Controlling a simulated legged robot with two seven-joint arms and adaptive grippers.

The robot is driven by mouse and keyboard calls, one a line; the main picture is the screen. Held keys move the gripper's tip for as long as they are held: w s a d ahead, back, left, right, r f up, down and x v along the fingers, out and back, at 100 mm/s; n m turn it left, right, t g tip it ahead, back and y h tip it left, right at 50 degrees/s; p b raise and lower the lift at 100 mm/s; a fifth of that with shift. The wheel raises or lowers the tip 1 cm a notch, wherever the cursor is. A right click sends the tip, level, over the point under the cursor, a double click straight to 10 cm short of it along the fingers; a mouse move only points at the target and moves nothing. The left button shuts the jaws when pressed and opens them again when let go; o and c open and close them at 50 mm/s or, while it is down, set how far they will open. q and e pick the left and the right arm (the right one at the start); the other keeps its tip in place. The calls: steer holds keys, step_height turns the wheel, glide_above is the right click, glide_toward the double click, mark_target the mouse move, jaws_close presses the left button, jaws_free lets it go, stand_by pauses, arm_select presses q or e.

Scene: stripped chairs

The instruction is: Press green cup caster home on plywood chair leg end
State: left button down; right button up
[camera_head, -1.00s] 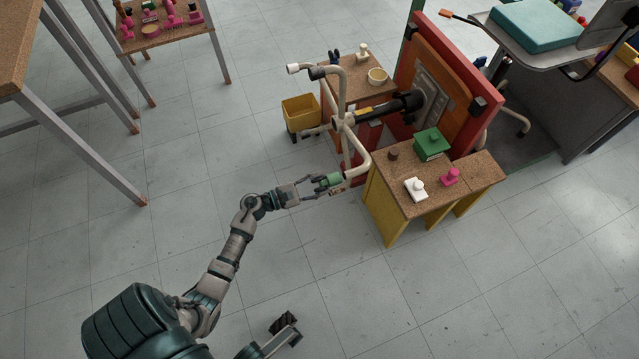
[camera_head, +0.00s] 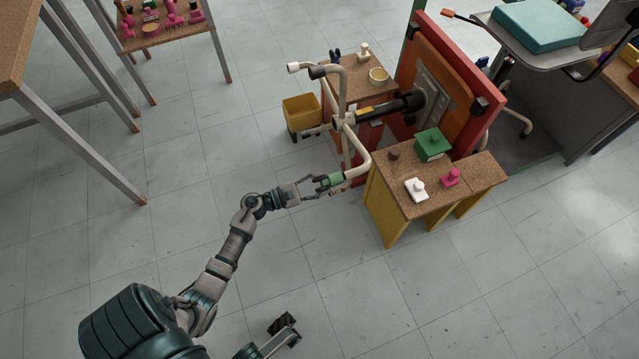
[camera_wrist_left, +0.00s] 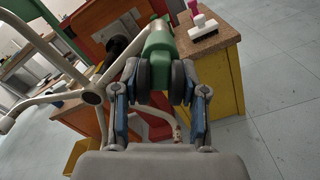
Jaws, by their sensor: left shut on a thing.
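The green cup caster (camera_head: 334,180) is gripped at the end of the lowest cream tube leg (camera_head: 358,169) of the chair frame. My left gripper (camera_head: 322,184) is shut on it, reaching in from the left. In the left wrist view the caster (camera_wrist_left: 158,42) stands out beyond the dark finger pads of the left gripper (camera_wrist_left: 163,80), in line with the leg. Caster and leg end look in contact; how deep the leg sits inside is hidden. Dark jaw-like parts (camera_head: 284,325) at the bottom may be my right gripper; their state is unclear.
The chair frame is mounted on an upright red and orange board (camera_head: 447,85). A yellow-legged cork-topped bench (camera_head: 405,195) stands close right of the leg, bearing a green block (camera_head: 432,144) and small parts. A yellow bin (camera_head: 301,112) stands behind.

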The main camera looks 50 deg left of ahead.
arm_select(q)
steer(key=shift+w+d, duration=0.15)
steer(key=shift+w, duration=0.2)
steer(key=shift+w+d, duration=0.1)
steer(key=shift+w, duration=0.15)
steer(key=shift+b+x, duration=0.6)
steer(key=shift+x, duration=0.75)
steer(key=c, duration=0.5)
jaws_free()
steer(key=shift+c, duration=0.2)
